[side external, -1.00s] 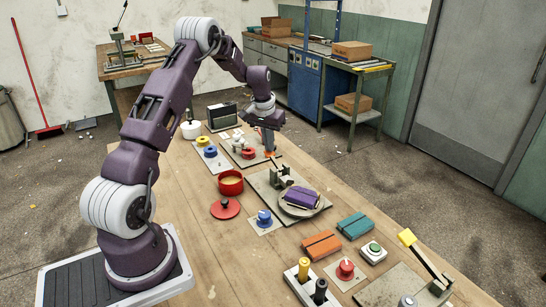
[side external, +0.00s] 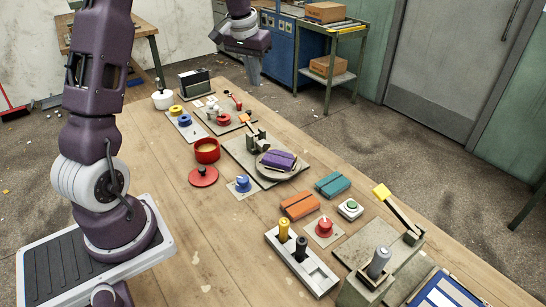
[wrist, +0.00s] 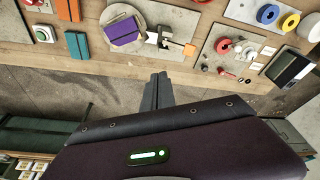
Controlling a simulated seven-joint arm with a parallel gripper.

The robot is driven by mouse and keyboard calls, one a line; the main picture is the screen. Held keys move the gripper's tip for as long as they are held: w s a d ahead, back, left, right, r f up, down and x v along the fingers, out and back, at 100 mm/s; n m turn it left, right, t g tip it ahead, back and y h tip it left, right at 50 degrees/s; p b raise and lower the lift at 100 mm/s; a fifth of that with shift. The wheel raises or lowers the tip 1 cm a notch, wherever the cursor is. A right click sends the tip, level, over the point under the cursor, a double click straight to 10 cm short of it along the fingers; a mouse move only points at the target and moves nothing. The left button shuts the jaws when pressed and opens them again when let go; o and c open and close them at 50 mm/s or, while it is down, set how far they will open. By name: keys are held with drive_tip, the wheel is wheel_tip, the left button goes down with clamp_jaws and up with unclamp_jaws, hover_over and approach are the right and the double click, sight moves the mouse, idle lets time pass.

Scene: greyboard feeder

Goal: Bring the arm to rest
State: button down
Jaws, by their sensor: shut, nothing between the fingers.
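My gripper (side external: 254,72) hangs in the air near the top of the side view, off the far end of the wooden table (side external: 190,240). Its fingers point down, are together and hold nothing. In the wrist view the closed fingers (wrist: 158,88) show over the floor just past the table's edge, apart from everything on it. A purple block (side external: 277,160) lies on a round grey plate on a fixture; it also shows in the wrist view (wrist: 120,30). The upper part of my arm is cut off by the top of the side view.
An orange block (side external: 299,205), a teal block (side external: 332,185), a red pot (side external: 207,152), its lid (side external: 203,177) and a yellow-tipped lever (side external: 382,192) are on the table. A blue cabinet (side external: 277,45) and trolley stand behind my gripper. Open floor lies right of the table.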

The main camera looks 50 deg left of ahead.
drive_tip(key=s+d+r+m+t, duration=0.1)
drive_tip(key=s+d+r, duration=0.3)
drive_tip(key=d, duration=0.3)
drive_tip(key=s+d+r+m, duration=0.1)
drive_tip(key=s+d+r, duration=0.3)
drive_tip(key=d, duration=0.3)
drive_tip(key=s+d+m, duration=0.1)
drive_tip(key=s+d, duration=0.2)
drive_tip(key=s, duration=0.3)
drive_tip(key=s+d+f+m+t, duration=0.1)
drive_tip(key=s+d, duration=0.3)
drive_tip(key=s, duration=0.3)
drive_tip(key=s+d+f+h, duration=0.1)
drive_tip(key=s+d, duration=0.2)
drive_tip(key=s, duration=0.3)
drive_tip(key=shift+s+d+m+t, duration=0.3)
drive_tip(key=shift+s+m+t, duration=0.1)
